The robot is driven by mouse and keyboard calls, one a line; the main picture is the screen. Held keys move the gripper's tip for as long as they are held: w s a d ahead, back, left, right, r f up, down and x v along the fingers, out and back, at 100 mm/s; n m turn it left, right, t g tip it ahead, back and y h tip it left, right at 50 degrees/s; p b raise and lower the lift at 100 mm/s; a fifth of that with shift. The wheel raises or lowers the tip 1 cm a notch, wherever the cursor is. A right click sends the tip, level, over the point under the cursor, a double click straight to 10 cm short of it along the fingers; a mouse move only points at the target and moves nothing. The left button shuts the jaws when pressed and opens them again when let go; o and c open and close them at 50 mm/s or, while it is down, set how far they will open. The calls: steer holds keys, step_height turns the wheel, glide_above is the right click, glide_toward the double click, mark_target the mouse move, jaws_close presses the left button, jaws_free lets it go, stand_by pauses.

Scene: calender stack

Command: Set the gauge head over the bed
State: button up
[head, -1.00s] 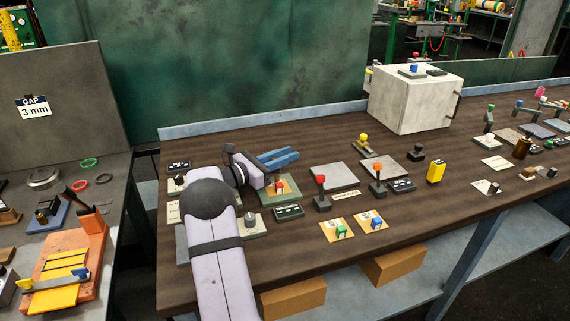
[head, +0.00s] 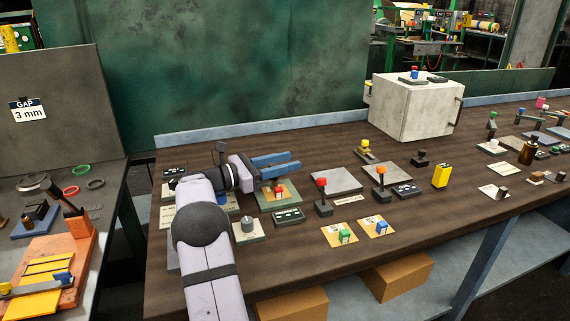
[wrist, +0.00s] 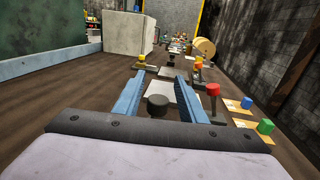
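My gripper (head: 297,160) is above the left part of the brown bench, its blue fingers apart and pointing right. It also shows in the wrist view (wrist: 162,71), with a dark round knob (wrist: 157,105) low between the fingers, not touching them as far as I can see. I cannot tell for sure which piece is the gauge head. A red-knobbed post (head: 322,195) and an orange-knobbed post (head: 380,184) stand beside flat grey plates, the left plate (head: 337,180) and the right plate (head: 392,171); either plate could be the bed. A yellow-knobbed piece (head: 364,151) stands behind the right plate.
A white box (head: 412,108) stands at the back. A yellow block (head: 441,176), two tan cards and small labels sit farther right and in front.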

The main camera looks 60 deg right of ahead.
steer(key=shift+f, duration=0.1)
steer(key=shift+w+a, duration=0.2)
steer(key=shift+b+v, duration=0.75)
steer(key=shift+v, duration=2.65)
steer(key=shift+s, duration=0.1)
